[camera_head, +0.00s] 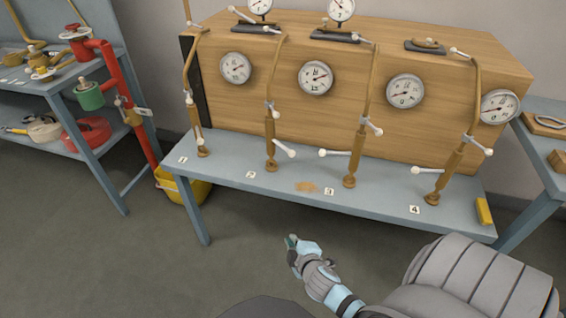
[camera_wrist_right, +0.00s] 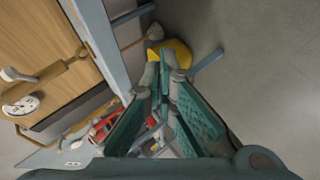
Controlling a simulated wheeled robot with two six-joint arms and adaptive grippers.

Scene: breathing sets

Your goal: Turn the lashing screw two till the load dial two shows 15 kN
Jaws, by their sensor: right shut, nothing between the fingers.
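Lashing screw two (camera_head: 271,135) is a brass-coloured rod with white-knobbed handles. It stands behind the label 2 on the grey bench and leans up against the wooden crate. Load dial two (camera_head: 316,77) is a round white dial on the crate's front, to the right of that screw; its reading is too small to tell. My right gripper (camera_head: 291,241) is shut and empty, low in front of the bench and well apart from the screw. Its green fingers (camera_wrist_right: 165,105) fill the middle of the right wrist view. My left gripper is not in view.
Similar screws, such as screw three (camera_head: 357,150), stand on both sides with their handles sticking out. A yellow bucket (camera_head: 183,188) is under the bench's left end. A red pipe (camera_head: 128,105) stands at the left. The floor before the bench is clear.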

